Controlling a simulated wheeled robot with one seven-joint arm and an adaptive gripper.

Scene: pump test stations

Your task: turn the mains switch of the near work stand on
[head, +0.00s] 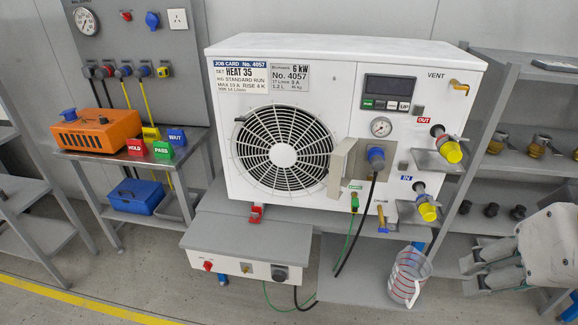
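The near work stand (340,283) carries a large white heat pump unit (340,60) with a round fan grille. At the stand's lower left is a white control box (228,267) with a grey top. On its front are a red knob (208,266), a small brass-coloured fitting (243,268) and a dark round fitting (280,274). No label marks which is the mains switch, and its position cannot be read. My gripper (468,276) is at the lower right, far from the box. Its two fingers are apart with nothing visible between them.
A striped clear jug (406,277) sits on the stand's lower shelf at right. Yellow-capped pipes (450,150) stick out at the unit's right. Green and black cables hang in front. A side table (95,160) holds an orange box (97,131). Floor (150,275) before the box is clear.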

